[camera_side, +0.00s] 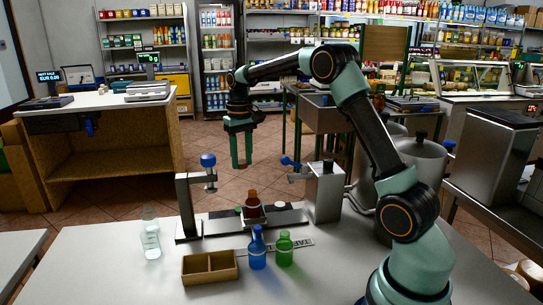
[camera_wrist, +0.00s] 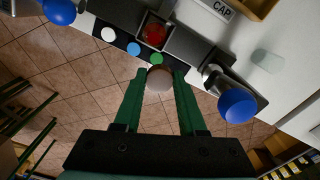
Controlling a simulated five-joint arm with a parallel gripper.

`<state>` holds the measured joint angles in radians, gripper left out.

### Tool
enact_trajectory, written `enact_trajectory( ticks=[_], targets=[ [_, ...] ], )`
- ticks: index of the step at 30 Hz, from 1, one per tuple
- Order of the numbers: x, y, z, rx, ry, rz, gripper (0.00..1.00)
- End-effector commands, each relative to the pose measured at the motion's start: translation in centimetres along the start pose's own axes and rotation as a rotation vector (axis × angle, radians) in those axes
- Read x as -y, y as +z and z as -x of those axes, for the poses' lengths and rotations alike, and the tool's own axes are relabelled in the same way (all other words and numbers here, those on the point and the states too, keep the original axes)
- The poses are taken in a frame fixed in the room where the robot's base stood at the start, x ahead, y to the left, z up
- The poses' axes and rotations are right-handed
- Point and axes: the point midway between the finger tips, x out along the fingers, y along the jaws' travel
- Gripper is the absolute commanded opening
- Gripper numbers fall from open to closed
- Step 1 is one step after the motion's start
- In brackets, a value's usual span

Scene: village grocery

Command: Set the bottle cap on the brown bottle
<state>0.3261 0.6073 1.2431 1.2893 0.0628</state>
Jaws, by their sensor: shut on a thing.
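The brown bottle (camera_side: 252,207) stands upright in a holder at the middle of the dark rail; the wrist view shows its reddish top (camera_wrist: 154,35) from above. My gripper (camera_side: 241,166) points down, well above the bench and behind the bottle in the side view. In the wrist view my gripper (camera_wrist: 159,86) is shut on a round brownish-pink bottle cap (camera_wrist: 159,78) at its fingertips. The held cap is apart from the bottle.
White (camera_wrist: 108,34), blue (camera_wrist: 134,48) and green (camera_wrist: 156,58) discs lie on the dark strip. Blue-knobbed posts (camera_side: 208,161) flank the rail. Blue (camera_side: 257,250), green (camera_side: 285,250) and clear (camera_side: 151,238) bottles and a two-compartment wooden box (camera_side: 210,280) stand in front.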

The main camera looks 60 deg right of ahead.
Motion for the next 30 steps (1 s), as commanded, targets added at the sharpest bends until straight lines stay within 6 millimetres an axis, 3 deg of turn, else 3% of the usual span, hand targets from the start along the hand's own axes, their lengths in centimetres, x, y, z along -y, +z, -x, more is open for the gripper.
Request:
enact_trajectory(
  ticks=[9,16,30],
  targets=[
    [-1.2,3.1,-1.0,0.0,0.0,-0.004,0.0],
    [-1.3,3.5,-1.9,0.002,0.0,-0.004,0.0],
    [-1.3,3.4,-5.6,0.003,0.0,-0.004,0.0]
  ],
)
